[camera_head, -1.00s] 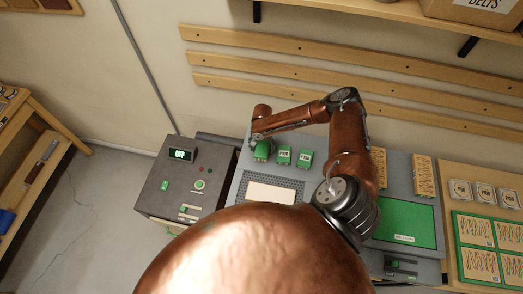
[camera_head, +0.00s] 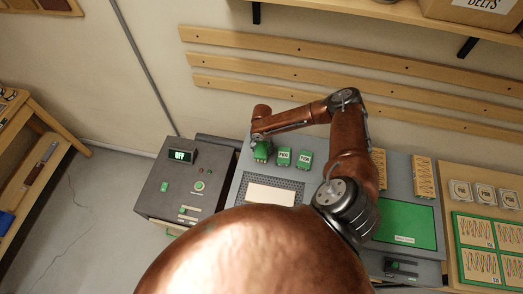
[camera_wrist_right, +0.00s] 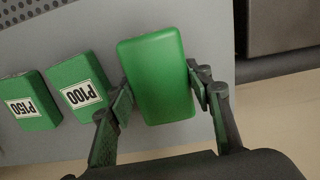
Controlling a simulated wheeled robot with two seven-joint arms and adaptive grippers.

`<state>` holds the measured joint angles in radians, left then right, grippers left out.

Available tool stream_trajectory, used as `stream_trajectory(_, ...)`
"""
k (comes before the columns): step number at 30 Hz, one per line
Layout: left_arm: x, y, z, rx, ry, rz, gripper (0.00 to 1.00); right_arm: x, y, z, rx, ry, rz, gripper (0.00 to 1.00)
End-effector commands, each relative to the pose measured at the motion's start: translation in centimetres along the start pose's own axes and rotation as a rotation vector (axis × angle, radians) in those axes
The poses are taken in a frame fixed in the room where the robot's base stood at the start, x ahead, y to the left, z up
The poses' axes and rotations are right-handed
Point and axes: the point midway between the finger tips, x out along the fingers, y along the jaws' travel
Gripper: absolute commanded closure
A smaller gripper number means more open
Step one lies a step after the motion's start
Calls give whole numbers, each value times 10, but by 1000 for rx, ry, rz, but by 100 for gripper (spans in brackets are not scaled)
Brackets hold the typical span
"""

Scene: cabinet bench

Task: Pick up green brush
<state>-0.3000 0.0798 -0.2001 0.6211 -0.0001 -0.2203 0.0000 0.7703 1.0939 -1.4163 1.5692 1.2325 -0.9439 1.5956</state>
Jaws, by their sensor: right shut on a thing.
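The green brush (camera_wrist_right: 158,78) is a rounded green block in the right wrist view. It sits between the two fingers of my right gripper (camera_wrist_right: 163,95), which is shut on its sides. In the head view the brush (camera_head: 262,151) shows below the end of my right arm, at the left end of a row of green blocks on the grey bench panel (camera_head: 240,190). I cannot tell whether it touches the panel. My left gripper is not in view.
Close beside the brush stand two green blocks, labelled P100 (camera_wrist_right: 80,84) and P150 (camera_wrist_right: 28,102). A grey machine (camera_head: 160,190) reading OFF stands left of the panel. A green mat (camera_head: 408,222) lies to the right. A wooden rail (camera_head: 300,84) runs along the wall behind.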

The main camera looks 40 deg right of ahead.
Motion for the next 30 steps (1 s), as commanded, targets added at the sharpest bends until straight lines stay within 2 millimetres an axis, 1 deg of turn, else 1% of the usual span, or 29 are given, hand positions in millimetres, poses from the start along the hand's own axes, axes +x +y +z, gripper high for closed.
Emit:
stream_trajectory(2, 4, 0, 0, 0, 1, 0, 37, -7, 0, -1, 0, 2, -2, 81)
stream_trajectory(5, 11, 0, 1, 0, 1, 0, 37, -24, 0, -2, 0, 3, -3, 81)
stream_trajectory(8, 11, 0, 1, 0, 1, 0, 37, -42, 5, 14, -3, 0, -1, 81)
stream_trajectory(14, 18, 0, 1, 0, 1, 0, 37, -84, 17, 48, -4, 2, -1, 81)
stream_trajectory(15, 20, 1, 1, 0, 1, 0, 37, -88, 20, 58, -5, -1, 1, 81)
stream_trajectory(21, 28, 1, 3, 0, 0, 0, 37, -106, 33, 98, -4, -1, 0, 81)
stream_trajectory(26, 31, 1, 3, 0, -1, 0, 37, -117, 39, 120, -3, 1, -1, 81)
stream_trajectory(30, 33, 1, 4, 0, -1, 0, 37, -122, 43, 129, 0, 2, 0, 81)
